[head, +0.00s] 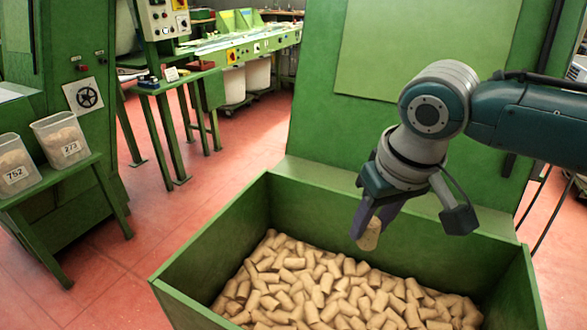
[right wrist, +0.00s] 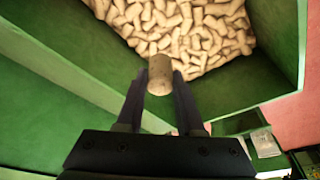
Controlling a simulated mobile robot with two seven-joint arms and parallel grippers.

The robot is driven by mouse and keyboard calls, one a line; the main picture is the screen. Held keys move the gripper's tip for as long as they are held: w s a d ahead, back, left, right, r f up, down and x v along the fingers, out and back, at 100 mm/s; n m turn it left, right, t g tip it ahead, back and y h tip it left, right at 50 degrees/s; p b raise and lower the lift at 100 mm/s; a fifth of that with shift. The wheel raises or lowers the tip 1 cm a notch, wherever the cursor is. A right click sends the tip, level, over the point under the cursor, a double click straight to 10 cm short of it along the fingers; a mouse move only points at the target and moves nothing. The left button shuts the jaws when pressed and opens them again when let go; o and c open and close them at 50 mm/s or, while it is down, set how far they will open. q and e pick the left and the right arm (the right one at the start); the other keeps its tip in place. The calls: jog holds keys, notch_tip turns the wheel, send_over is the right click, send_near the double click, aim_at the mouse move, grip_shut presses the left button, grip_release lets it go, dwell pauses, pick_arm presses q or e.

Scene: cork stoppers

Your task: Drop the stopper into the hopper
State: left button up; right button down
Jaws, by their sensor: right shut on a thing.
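My right gripper (head: 366,222) is shut on a tan cork stopper (head: 371,234). It holds the stopper above the corks, near the back wall of the green hopper (head: 215,235). In the right wrist view the stopper (right wrist: 160,75) sits between the two dark fingertips of my gripper (right wrist: 160,86), and the hopper's green wall (right wrist: 60,66) lies around the pile. The hopper holds a heap of several loose corks (head: 310,285). The stopper looks apart from the heap. My left gripper is not in view.
A green machine panel (head: 430,55) rises behind the hopper. On the left, a green stand (head: 65,180) carries two clear bins, marked 752 (head: 14,168) and 273 (head: 62,142). Red floor (head: 150,230) is clear left of the hopper. The hopper's rim stands around the heap.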

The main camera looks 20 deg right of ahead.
jog(key=shift+c, duration=2.3)
grip_release()
jog(key=p+v, duration=0.1)
jog(key=v, duration=0.9)
jog(key=shift+p, duration=0.3)
jog(key=shift+w, duration=0.1)
